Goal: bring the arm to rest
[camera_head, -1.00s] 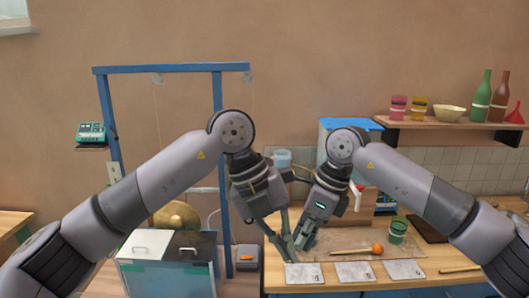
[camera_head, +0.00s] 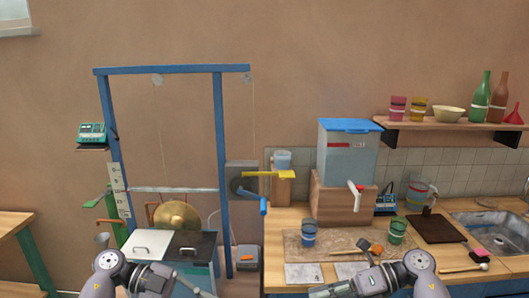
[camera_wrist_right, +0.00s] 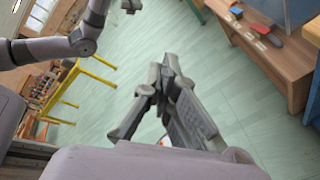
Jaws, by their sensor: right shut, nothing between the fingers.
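My right gripper (camera_wrist_right: 166,75) is shut and empty in the right wrist view, with its fingertips together over the pale green floor. In the head view my right arm (camera_head: 415,268) is low at the bottom edge, in front of the worktop. My left arm (camera_head: 112,268) is also low at the bottom edge of the head view, in front of the white and black lidded box. My left gripper (camera_head: 160,280) is partly cut off there, and its fingers are not clear. An arm link of mine (camera_wrist_right: 85,38) shows at the upper left of the wrist view.
A blue frame (camera_head: 219,120) with a gong (camera_head: 176,216) stands left. A low wooden bench (camera_wrist_right: 262,50) is in the wrist view.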

